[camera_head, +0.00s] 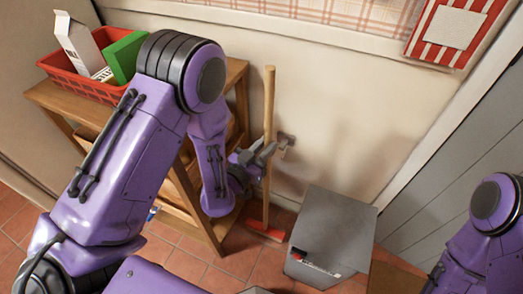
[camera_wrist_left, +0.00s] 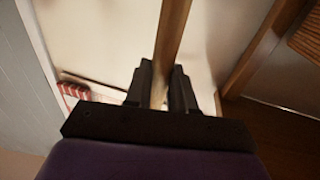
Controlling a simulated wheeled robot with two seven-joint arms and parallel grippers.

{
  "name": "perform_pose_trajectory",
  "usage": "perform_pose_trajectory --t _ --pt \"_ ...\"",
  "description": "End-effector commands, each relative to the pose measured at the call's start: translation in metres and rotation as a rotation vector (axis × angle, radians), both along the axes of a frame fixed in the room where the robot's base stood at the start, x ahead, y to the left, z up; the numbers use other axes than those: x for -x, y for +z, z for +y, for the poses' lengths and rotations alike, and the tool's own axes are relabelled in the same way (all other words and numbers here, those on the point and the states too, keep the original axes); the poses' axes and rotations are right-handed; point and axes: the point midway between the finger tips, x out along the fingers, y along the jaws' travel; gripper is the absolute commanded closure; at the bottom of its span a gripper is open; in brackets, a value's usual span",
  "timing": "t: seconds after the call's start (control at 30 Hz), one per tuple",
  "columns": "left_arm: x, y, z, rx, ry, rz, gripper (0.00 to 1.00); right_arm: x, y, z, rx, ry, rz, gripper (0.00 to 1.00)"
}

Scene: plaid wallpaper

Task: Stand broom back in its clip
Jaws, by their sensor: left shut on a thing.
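The broom stands nearly upright by the wall. Its wooden handle (camera_head: 269,95) rises above my left gripper, and its red head (camera_head: 265,231) is down at the tiled floor. My left gripper (camera_head: 264,155) is shut on the handle around mid-height. In the left wrist view the handle (camera_wrist_left: 172,35) runs between the two dark fingers (camera_wrist_left: 163,90). The grey clip (camera_head: 287,141) is on the wall just right of the handle. I cannot tell whether the handle sits in the clip or just in front of it. My right gripper is out of view.
A wooden shelf (camera_head: 241,85) stands left of the broom, with a red basket (camera_head: 62,72) holding a carton (camera_head: 78,42) and a green box (camera_head: 124,54). A grey bin (camera_head: 335,220) stands close on the right. A red-striped item (camera_head: 450,30) hangs on the wall.

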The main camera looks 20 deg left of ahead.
Motion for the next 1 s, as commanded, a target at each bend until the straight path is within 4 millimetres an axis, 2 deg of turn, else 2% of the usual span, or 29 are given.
perform_pose_trajectory --t 0.4,1.0 --pt "-0.039 0.002 -0.001 0.0 0.002 -0.003 1.0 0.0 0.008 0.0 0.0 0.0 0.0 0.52" --pt "-0.094 0.001 -0.003 0.001 0.001 -0.003 1.0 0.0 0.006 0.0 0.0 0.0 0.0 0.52"
